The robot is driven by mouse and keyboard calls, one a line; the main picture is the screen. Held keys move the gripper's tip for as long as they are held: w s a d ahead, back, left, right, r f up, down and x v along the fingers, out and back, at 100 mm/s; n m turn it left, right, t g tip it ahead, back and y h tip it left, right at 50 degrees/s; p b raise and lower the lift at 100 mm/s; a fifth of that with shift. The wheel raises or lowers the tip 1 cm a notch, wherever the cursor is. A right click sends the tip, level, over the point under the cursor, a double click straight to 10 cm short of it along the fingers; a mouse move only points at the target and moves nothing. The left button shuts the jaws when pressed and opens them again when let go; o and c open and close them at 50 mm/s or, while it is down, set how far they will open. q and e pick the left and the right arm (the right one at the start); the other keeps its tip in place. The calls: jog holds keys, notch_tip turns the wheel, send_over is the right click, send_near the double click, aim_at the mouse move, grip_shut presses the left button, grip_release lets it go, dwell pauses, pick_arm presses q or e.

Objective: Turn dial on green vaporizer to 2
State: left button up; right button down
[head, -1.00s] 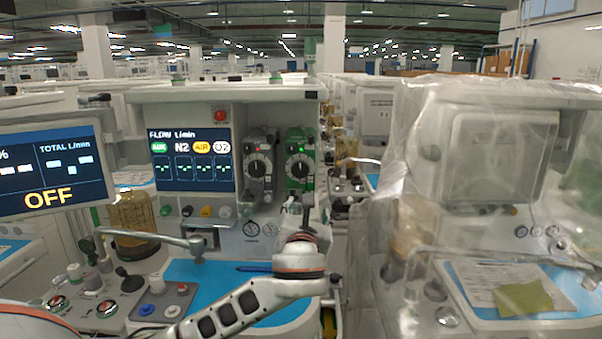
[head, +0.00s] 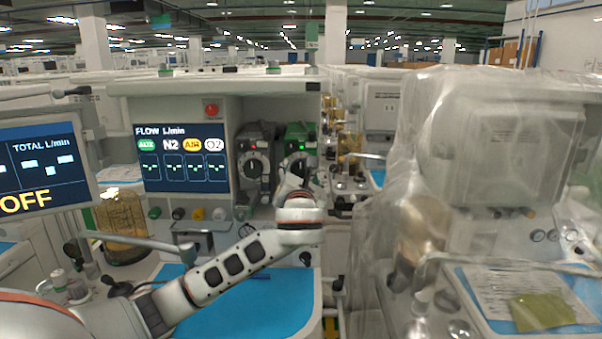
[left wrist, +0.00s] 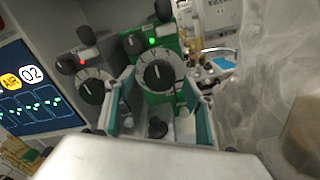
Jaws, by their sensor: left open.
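The green vaporizer (head: 299,135) stands at the right end of the cart's back panel, with a small green light on top. In the left wrist view the green vaporizer (left wrist: 136,49) carries a round black dial (left wrist: 158,75) with a white pointer line; its numbers are too small to read. My left gripper (head: 292,172) is in front of the vaporizer and hides its lower part in the head view. In the left wrist view my left gripper (left wrist: 158,105) is open, its fingers on either side below the dial, nothing between them; contact cannot be told. My right gripper is not in view.
A dark grey vaporizer (head: 255,155) with a red light stands directly left of the green one. A flow screen (head: 182,158) is further left. A plastic-covered cart (head: 480,150) stands to the right. A blue work surface (head: 265,305) lies below my left arm.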

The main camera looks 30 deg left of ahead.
pick_arm(q)
jog(key=shift+w+a, duration=0.35)
jog(key=shift+w, duration=0.2)
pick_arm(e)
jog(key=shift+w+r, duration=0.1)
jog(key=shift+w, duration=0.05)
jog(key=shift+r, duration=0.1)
pick_arm(q)
jog(key=c, duration=1.1)
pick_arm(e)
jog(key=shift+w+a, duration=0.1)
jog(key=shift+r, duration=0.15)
